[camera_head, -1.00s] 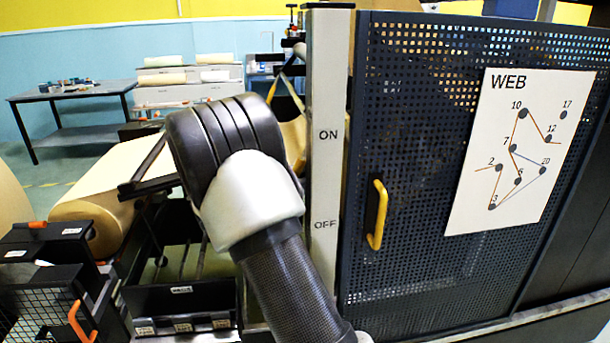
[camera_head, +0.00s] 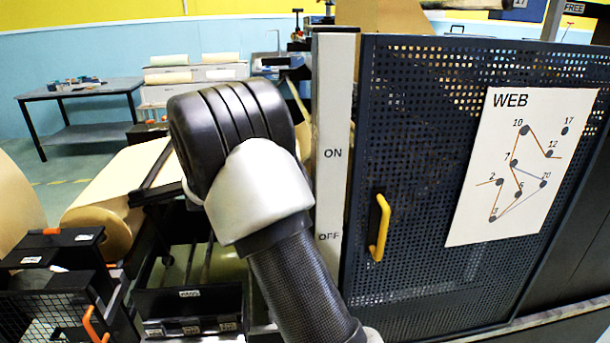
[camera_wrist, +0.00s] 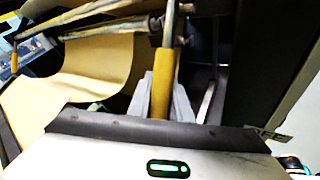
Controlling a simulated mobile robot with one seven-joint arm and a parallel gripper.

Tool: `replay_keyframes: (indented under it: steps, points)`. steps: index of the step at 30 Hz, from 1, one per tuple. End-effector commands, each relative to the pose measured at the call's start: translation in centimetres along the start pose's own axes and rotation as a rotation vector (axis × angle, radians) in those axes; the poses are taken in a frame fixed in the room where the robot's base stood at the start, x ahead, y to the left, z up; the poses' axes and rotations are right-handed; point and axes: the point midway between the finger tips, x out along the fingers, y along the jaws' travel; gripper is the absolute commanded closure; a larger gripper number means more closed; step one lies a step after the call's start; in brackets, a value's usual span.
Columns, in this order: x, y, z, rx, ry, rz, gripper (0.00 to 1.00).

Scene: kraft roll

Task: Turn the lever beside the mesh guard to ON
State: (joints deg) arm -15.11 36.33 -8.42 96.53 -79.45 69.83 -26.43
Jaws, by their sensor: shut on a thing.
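The mesh guard (camera_head: 415,150) is a dark perforated panel on the right of the head view. Beside it stands a pale post (camera_head: 332,110) marked ON, with OFF lower down. In the wrist view my gripper (camera_wrist: 162,92) has its grey fingers closed around the yellow grip of a lever (camera_wrist: 163,68), whose metal rod runs up from the grip. In the head view my arm hides the gripper and the lever grip, so the lever's position against the marks cannot be told.
The guard carries a yellow handle (camera_head: 379,228) and a white WEB diagram (camera_head: 520,165). A kraft roll (camera_head: 105,225) and a black bin (camera_head: 190,300) lie left of my arm. Brown paper (camera_wrist: 95,75) hangs left of the lever in the wrist view. A grey table (camera_head: 80,92) stands behind.

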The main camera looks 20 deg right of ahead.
Motion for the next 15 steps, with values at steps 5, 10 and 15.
replay_keyframes:
  steps: [5, 10, 15]
  points:
    - [-2.1, 1.6, 1.0, 0.091, 0.143, -0.03, 1.0]
    - [-3.6, 2.7, 1.6, 0.175, 0.277, -0.063, 1.0]
    - [-4.9, 3.7, 2.4, 0.254, 0.404, -0.093, 1.0]
